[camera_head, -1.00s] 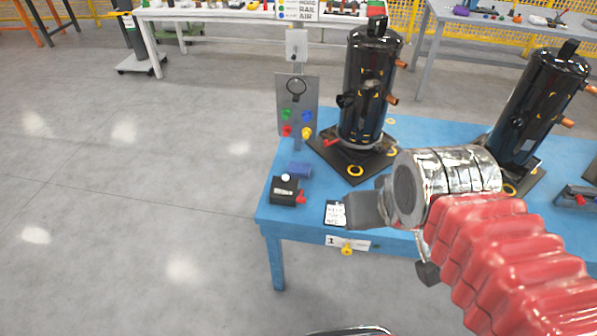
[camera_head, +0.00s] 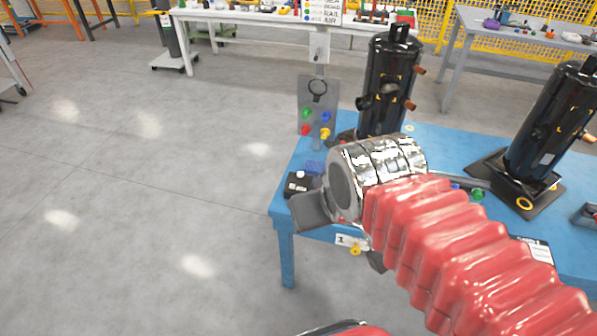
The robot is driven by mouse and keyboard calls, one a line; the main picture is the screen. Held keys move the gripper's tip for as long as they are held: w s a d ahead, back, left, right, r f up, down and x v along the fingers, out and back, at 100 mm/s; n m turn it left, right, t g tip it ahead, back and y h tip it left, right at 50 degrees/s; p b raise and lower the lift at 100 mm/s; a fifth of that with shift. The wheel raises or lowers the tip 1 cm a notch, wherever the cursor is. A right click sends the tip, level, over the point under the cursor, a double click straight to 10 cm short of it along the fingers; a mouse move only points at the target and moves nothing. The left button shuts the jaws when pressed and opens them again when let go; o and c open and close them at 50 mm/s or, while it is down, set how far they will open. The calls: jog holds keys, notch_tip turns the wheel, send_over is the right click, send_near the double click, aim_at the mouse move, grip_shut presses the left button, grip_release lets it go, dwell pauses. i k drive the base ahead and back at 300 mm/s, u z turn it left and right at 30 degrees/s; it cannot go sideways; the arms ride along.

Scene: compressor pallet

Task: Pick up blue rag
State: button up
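The blue rag (camera_head: 314,168) is a small dark blue bundle near the left end of the blue table (camera_head: 437,140). It lies just behind a black box (camera_head: 297,184) with a white knob, and my wrist covers ground close to its right. My gripper (camera_head: 312,210) shows as a grey finger part in front of the black box, over the table's front left corner. It appears apart from the rag. My silver wrist hides the rest of the gripper, so its opening and any contents cannot be seen.
A black compressor (camera_head: 388,88) stands on the table behind my wrist, and another compressor (camera_head: 549,125) stands at the right. A grey panel (camera_head: 317,104) with coloured knobs rises behind the rag. Open floor lies left of the table.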

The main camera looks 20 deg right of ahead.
aim_at(312, 168)
jog(key=u, duration=0.1)
jog(key=i, duration=1)
